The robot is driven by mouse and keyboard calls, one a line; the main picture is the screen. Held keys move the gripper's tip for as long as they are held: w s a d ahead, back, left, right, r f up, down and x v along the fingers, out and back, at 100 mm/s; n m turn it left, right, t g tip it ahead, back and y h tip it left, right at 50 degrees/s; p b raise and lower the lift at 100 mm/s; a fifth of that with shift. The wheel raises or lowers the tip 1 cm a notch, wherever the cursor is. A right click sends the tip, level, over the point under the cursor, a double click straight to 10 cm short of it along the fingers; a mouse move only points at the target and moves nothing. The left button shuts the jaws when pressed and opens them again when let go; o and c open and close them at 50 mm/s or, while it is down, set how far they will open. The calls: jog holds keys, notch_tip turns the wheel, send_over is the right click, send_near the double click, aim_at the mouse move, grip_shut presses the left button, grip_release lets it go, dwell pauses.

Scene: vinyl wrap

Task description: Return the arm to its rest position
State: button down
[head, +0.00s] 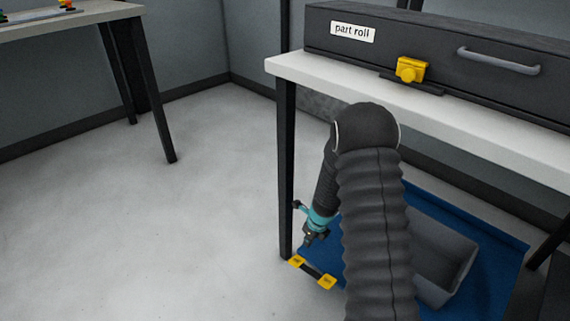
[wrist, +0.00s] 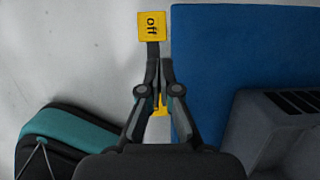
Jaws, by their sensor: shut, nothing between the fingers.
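My gripper (head: 308,243) is low beside the table's front left leg in the head view, pointing down toward the floor. In the wrist view my gripper (wrist: 160,62) has its fingers together with nothing held. Just below it is a black floor bar with yellow ends (head: 313,272). In the wrist view one yellow end reads "off" (wrist: 152,26), and part of the other yellow end shows between the finger links. I cannot tell whether the fingertips touch the bar. My dark ribbed arm reaches down in front of the table.
Beneath are a blue mat (head: 505,285) and a grey bin (head: 445,260). Another table (head: 100,12) stands far left. The floor at left is clear.

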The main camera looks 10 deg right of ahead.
jog(key=s+a+n+g, duration=0.2)
jog(key=s+n, duration=0.3)
jog(key=n, duration=0.3)
jog(key=s+r+n+t, duration=0.1)
jog(key=s+r+n, duration=0.6)
jog(key=r, duration=0.6)
jog(key=s+r+n+t+h+p, duration=0.1)
jog(key=s+r+n+t, duration=0.1)
jog(key=s+r+n, duration=0.5)
jog(key=s+r+n+t, duration=0.2)
jog(key=s+r+n, duration=0.4)
jog(key=r, duration=1.5)
jog(key=s, duration=0.5)
jog(key=shift+s+n+h+p, duration=0.3)
jog(key=shift+s+n, duration=0.1)
